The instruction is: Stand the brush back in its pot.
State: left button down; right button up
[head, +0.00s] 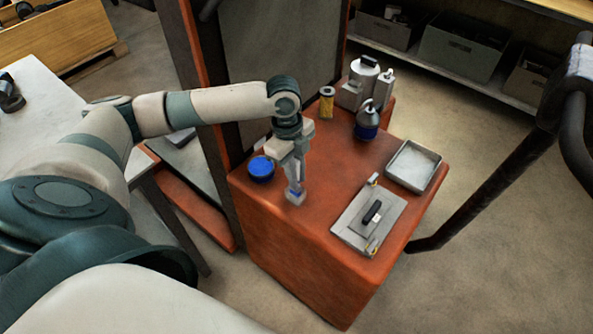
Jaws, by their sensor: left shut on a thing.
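My left gripper (295,183) points down over the near left part of the orange cabinet top. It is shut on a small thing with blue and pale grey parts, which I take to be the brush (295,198). The fingers hide much of it, and I cannot tell whether its lower end touches the surface. A round blue pot (262,169) stands just left of the gripper, near the cabinet's left edge; the brush is outside it. My right gripper is not in view.
On the orange cabinet (310,235) are a metal tray (414,166), a grey plate (352,226) with a black-handled tool, a blue-banded oil can (367,124), a yellow can (327,103) and grey containers (361,82). A dark upright panel stands behind the arm. The middle of the top is clear.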

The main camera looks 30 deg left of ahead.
pick_arm(q)
jog(key=shift+f, duration=1.1)
jog(key=c, duration=1.6)
grip_release()
jog(key=shift+r, duration=0.1)
jog(key=a+r+b, duration=0.1)
jog(key=r, duration=0.4)
jog(key=r+b, duration=0.1)
jog(key=r, duration=0.5)
jog(key=a+r+b, duration=0.1)
jog(key=r, duration=0.5)
jog(key=shift+a, duration=0.3)
